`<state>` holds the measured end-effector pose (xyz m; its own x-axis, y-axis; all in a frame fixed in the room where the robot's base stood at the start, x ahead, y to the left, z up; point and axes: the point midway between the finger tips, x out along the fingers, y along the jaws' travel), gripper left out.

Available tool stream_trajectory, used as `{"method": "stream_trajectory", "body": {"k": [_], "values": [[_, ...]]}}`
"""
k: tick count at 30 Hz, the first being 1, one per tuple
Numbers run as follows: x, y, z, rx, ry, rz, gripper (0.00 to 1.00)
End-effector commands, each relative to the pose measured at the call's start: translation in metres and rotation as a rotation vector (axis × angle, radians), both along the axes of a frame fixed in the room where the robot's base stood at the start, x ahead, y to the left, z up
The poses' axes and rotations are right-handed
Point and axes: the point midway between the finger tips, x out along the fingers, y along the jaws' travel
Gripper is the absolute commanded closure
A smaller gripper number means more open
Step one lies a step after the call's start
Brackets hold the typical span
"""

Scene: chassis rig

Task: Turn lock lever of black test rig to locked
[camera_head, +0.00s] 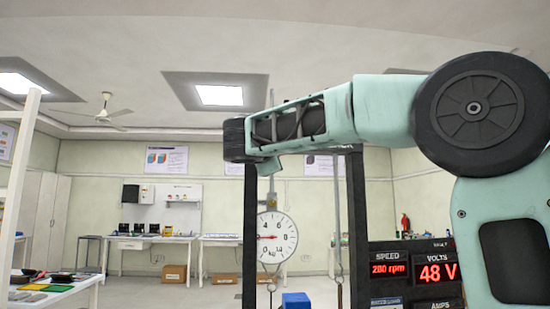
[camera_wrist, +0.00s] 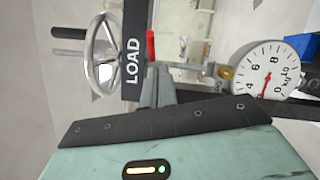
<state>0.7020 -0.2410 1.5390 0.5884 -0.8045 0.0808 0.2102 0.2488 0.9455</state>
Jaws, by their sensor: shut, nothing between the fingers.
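The black test rig shows in the head view as a dark upright frame (camera_head: 250,235) behind my arm. In the wrist view its black post (camera_wrist: 133,60) carries the word LOAD. A short red grip (camera_wrist: 151,46), which looks like the lock lever's handle, stands beside this post. Whether the lever is locked cannot be told. My gripper (camera_wrist: 160,72) shows as grey tapered fingers, shut and empty, close below the red grip in the picture. Contact between them cannot be told. In the head view my arm hides part of the rig, and the fingers cannot be made out.
A silver handwheel (camera_wrist: 102,52) with a black knob is left of the post. A round dial gauge (camera_head: 277,237) hangs in the frame; it also shows in the wrist view (camera_wrist: 268,72). A display panel (camera_head: 416,272) stands at right. A table (camera_head: 60,292) is at left.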

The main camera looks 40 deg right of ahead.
Motion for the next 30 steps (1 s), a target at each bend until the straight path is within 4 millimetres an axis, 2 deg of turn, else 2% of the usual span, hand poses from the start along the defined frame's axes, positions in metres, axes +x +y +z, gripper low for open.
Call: {"method": "stream_trajectory", "body": {"k": [9,15,27,29,30], "values": [[-0.053,0.015,-0.007,0.0,-0.002,0.002,1.0],[-0.076,0.023,-0.008,0.0,0.0,0.003,1.0],[-0.083,0.025,-0.007,0.0,0.001,0.002,1.0],[-0.078,0.031,-0.018,0.02,0.018,0.021,1.0],[-0.074,0.037,-0.029,0.045,0.037,0.042,1.0]]}}
